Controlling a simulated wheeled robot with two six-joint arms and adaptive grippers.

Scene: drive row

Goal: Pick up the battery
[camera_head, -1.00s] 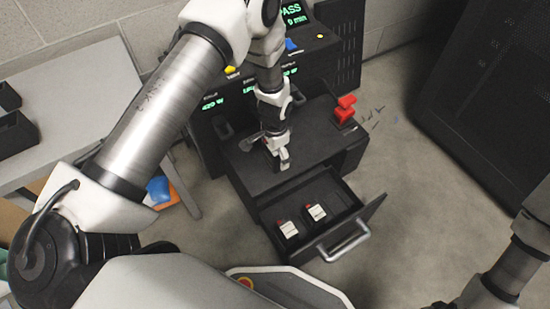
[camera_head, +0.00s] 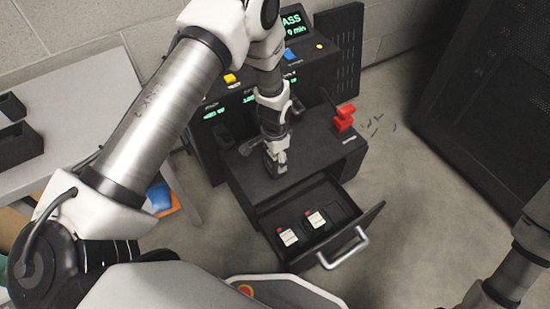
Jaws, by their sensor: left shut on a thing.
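My left gripper (camera_head: 275,165) points down over the black top of the bench unit (camera_head: 310,150). It is shut on a small dark thing, probably the battery, which the fingers mostly hide. I cannot tell whether that thing touches the top. Two small blocks with white labels and red ends, a left one (camera_head: 288,237) and a right one (camera_head: 317,220), lie in the open drawer below. My right arm shows at the lower right, but its gripper is out of view.
The open drawer (camera_head: 350,232) juts forward with a silver handle. A red part (camera_head: 344,118) stands at the top's right edge. Behind is a panel with green displays and a yellow button (camera_head: 230,78). A grey table (camera_head: 75,105) with black bins stands left.

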